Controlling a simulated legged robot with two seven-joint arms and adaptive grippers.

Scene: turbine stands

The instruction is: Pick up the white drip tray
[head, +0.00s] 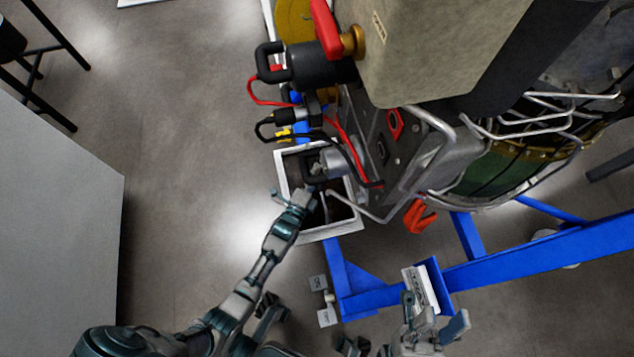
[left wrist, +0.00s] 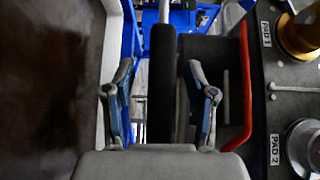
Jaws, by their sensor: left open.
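The white drip tray (head: 329,232) lies low beside the turbine stand in the head view, with a white rim and a dark brown inside. Its rim (left wrist: 114,50) and brown floor fill the left of the left wrist view. My left gripper (head: 312,192) is over the tray in the head view. In the left wrist view my left gripper (left wrist: 161,90) is open, its fingers on either side of a black bar-like handle (left wrist: 161,70); contact cannot be told. My right gripper (head: 434,318) looks open and empty at the bottom of the head view.
A blue stand frame (head: 520,250) runs right of the tray. A grey machine (head: 430,45) with black handles and red and black cables overhangs the tray. An orange clamp (head: 419,217) hangs nearby. A grey table (head: 55,200) is at left, with open floor between.

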